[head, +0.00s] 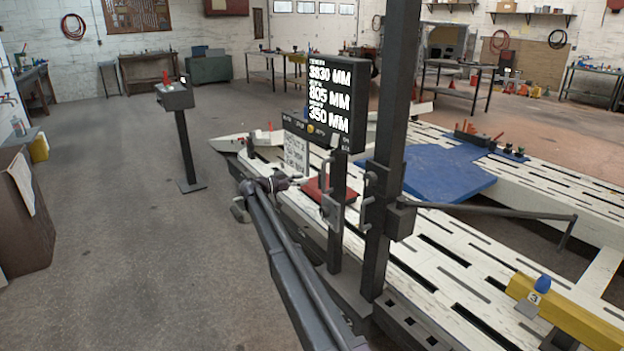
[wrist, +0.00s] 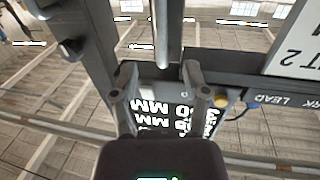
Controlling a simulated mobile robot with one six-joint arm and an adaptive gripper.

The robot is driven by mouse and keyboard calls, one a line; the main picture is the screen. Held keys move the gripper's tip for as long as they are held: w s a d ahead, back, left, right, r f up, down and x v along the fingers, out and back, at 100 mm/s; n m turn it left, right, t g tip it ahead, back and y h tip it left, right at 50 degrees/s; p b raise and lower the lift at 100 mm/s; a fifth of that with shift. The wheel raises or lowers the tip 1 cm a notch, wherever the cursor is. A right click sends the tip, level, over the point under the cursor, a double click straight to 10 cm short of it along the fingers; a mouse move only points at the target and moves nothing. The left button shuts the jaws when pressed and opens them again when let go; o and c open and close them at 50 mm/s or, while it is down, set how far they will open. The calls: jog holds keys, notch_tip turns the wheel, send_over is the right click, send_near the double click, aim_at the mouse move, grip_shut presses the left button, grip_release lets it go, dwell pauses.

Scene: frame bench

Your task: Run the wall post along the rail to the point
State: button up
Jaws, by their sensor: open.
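The dark wall post (head: 390,140) stands upright at the near side of the white bench, with a grey upright handle (head: 325,175) on its left. My gripper (head: 288,182) is just left of the handle. In the wrist view, my gripper (wrist: 160,78) is open. A grey bar (wrist: 162,35), apparently the handle, lies ahead between its fingers, with no clear grip. The black display (head: 330,100) reads 3830 MM, 805 MM and 350 MM. A white card (head: 296,152) hangs below it; upside-down "NT 2" shows on it in the wrist view (wrist: 295,50). The rail is largely hidden.
A side arm (head: 490,209) reaches right from the post over the slotted white bench (head: 450,260). A yellow beam (head: 565,315) carries a blue-topped marker numbered 3 (head: 542,288). A blue plate (head: 430,172) lies behind. A console (head: 176,96) stands left; the floor between is clear.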

jog(key=shift+v, duration=1.55)
jog(key=s+d+f+n+g+y, duration=0.3)
jog(key=s+d+f, duration=0.3)
jog(key=s+d, duration=0.5)
jog(key=s+d+f+n+g+y, duration=0.2)
jog(key=s+d+f+n+y, duration=0.3)
jog(key=s+d, duration=0.6)
jog(key=s+d+f+n+g+y, duration=0.1)
jog(key=s+d+f+n+y, duration=0.15)
jog(key=s, duration=0.65)
jog(key=s+d+f+n+g+y, duration=0.1)
jog(key=s+d+f+y, duration=0.15)
jog(key=s, duration=0.55)
jog(key=s+d+f+n+g+y, duration=0.1)
jog(key=s+f+y, duration=0.2)
jog(key=s, duration=0.6)
notch_tip(320, 180, up, 20)
jog(key=p, duration=1.9)
jog(key=shift+d, duration=0.15)
jog(key=shift+s+n, duration=0.1)
jog(key=shift+n, duration=0.15)
